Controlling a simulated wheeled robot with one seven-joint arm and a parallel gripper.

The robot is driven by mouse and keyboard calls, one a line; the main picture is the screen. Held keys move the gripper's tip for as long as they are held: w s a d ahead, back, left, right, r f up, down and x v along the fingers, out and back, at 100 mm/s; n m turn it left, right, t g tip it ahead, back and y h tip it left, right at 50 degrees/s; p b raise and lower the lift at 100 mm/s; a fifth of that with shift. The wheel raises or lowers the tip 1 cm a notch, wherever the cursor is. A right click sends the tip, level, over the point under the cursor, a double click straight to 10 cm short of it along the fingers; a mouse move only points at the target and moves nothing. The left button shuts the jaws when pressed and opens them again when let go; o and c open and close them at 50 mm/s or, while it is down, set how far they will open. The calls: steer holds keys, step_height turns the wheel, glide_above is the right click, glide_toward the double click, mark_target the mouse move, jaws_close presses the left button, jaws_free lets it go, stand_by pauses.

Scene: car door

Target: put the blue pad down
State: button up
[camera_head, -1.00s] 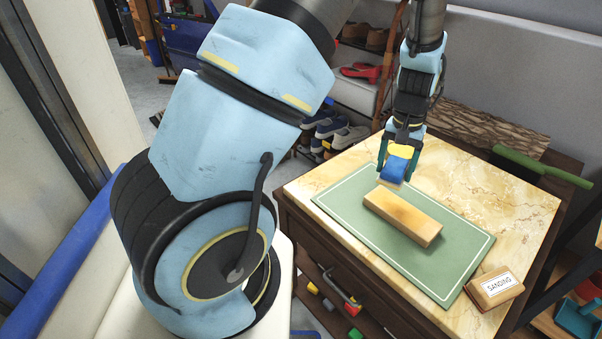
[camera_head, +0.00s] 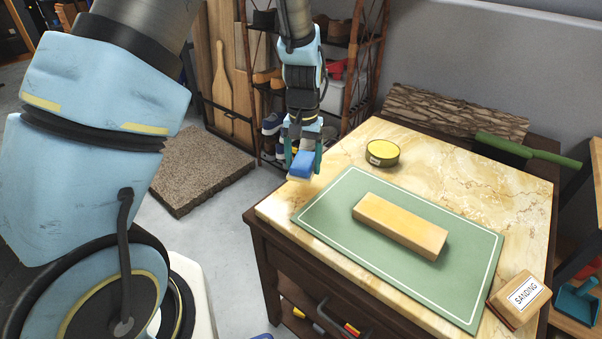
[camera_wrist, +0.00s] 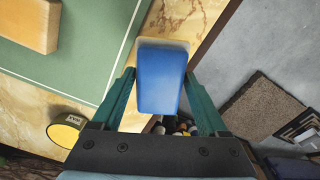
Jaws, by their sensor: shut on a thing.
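My gripper (camera_head: 303,165) is shut on the blue pad (camera_head: 302,163), which has a pale layer on its underside. It holds the pad by the left edge of the marble tabletop, outside the green mat (camera_head: 330,214). In the wrist view the blue pad (camera_wrist: 163,78) sits between the two green fingers, over the strip of marble between the mat and the table edge. The pad seems to be above the surface, but the gap is hard to judge. A wooden block (camera_head: 400,225) lies on the mat.
A round yellow tin (camera_head: 382,153) stands behind the mat. A block labelled SANDING (camera_head: 519,298) lies at the front right corner. A green-handled tool (camera_head: 528,150) and a bark-covered board (camera_head: 455,112) are at the back. Marble (camera_head: 470,185) is clear right of the tin.

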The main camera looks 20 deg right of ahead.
mark_target(304, 187)
step_height(304, 187, down, 4)
steer(key=shift+r, duration=0.1)
steer(key=shift+s, duration=0.1)
steer(key=shift+f, duration=0.55)
steer(key=shift+f, duration=0.1)
steer(key=o, duration=1.2)
step_height(304, 187, up, 13)
steer(key=shift+r+b, duration=0.15)
steer(key=shift+b, duration=0.45)
